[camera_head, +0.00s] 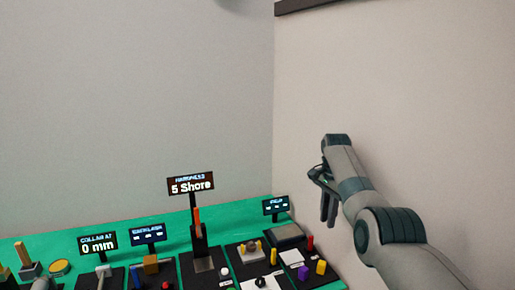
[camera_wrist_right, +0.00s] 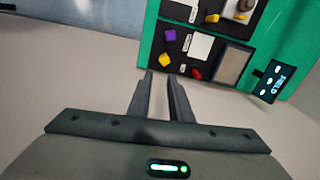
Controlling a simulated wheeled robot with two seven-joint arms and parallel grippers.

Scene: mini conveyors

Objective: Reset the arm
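My right arm comes in from the right in the head view, raised in front of the wall. My left arm and gripper are in neither view.
The green table (camera_head: 125,232) holds black stations with small parts and displays, including a "5 Shore" sign (camera_head: 190,186) and a "0 mm" sign (camera_head: 97,244). A small sign (camera_head: 276,205) stands near my right gripper. Walls close the back and right.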

